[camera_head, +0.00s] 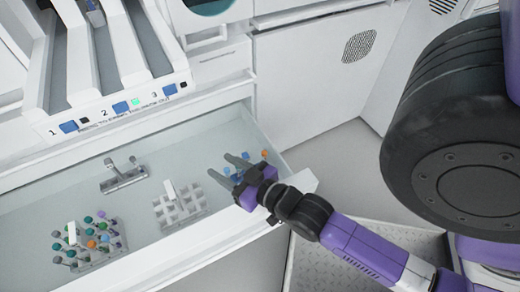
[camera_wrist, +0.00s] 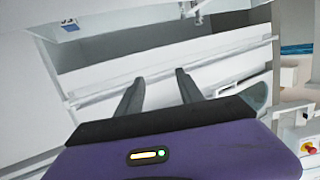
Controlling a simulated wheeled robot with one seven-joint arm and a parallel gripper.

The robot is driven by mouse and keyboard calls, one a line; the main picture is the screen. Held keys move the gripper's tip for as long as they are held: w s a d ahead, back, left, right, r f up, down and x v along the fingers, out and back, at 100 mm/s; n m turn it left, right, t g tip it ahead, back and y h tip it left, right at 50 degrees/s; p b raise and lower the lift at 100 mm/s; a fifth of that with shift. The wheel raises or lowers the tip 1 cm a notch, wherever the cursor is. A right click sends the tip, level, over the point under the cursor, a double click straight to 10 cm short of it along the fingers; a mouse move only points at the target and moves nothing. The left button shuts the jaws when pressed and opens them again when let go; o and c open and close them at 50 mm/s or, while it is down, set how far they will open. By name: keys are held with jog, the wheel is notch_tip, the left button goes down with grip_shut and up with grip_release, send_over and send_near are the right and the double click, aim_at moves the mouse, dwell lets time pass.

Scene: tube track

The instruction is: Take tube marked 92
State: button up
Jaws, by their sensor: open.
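Tubes with coloured caps stand in a rack (camera_head: 98,258) at the left of the open drawer (camera_head: 40,205). A few blue and orange caps (camera_head: 264,153) show at the drawer's right end, partly hidden by my gripper. No number on any tube is readable, so I cannot tell which is 92. My gripper (camera_head: 220,166) is open and empty, over the right part of the drawer. In the wrist view its two fingers (camera_wrist: 159,77) are apart with no tube between them, and no tubes show there.
A pale, mostly empty rack (camera_head: 178,208) stands mid-drawer, and a small grey holder (camera_head: 124,177) lies behind it. The white machine with numbered tracks (camera_head: 115,105) rises behind the drawer; a tube sits high in one track. The drawer's front wall (camera_head: 230,230) is close to my arm.

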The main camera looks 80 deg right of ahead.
jog(key=d+f+m+g+p, duration=0.2)
jog(key=d+m+g+p, duration=0.3)
jog(key=d, duration=0.7)
jog(key=d+f+m+g+p, duration=0.2)
jog(key=d+m+g+p, duration=0.3)
jog(key=d, duration=0.7)
jog(key=m+g+y, duration=0.4)
jog(key=m+y, duration=0.2)
jog(key=y, duration=0.1)
send_over(264, 158)
jog(key=d, duration=0.1)
jog(key=f, duration=0.6)
jog(key=shift+s+f, duration=0.3)
jog(key=shift+s, duration=0.1)
jog(key=shift+a+f, duration=0.1)
jog(key=shift+f, duration=0.25)
jog(key=f+b, duration=0.1)
jog(key=f, duration=0.3)
jog(key=w+f+b, duration=0.1)
jog(key=f, duration=0.1)
jog(key=shift+f+b, duration=0.35)
jog(key=shift+f, duration=0.05)
grip_shut()
